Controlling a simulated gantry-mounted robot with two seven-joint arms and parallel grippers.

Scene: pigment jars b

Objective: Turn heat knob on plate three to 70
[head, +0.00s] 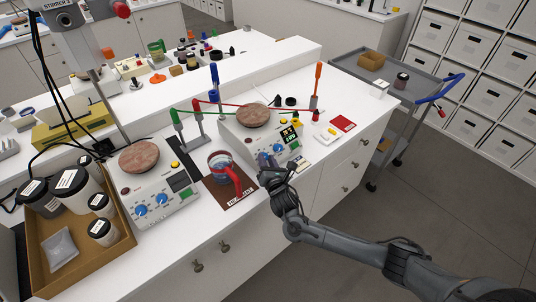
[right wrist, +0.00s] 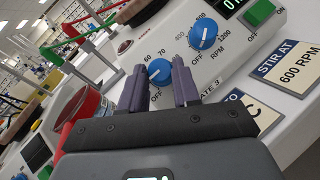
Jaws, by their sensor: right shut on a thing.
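Plate three is the white stirring hotplate (head: 240,140) with a round brownish top (head: 253,115), at the middle of the bench. Its panel (right wrist: 180,35) fills the upper part of the right wrist view, with "LATE 3" partly visible. The blue heat knob (right wrist: 159,71) sits between the two purple fingers of my right gripper (right wrist: 159,80), which is shut on it. The 60 and 70 marks show just above the knob; I cannot read its pointer exactly. In the head view my right gripper (head: 268,168) is at the panel front and hides part of it. My left gripper is not in view.
A second blue knob (right wrist: 203,34), marked RPM, is close to the right finger. A "STIR AT 600 RPM" card (right wrist: 287,68) lies in front. A beaker with a red handle (head: 222,170) stands left of the gripper. Another hotplate (head: 150,185) stands farther left.

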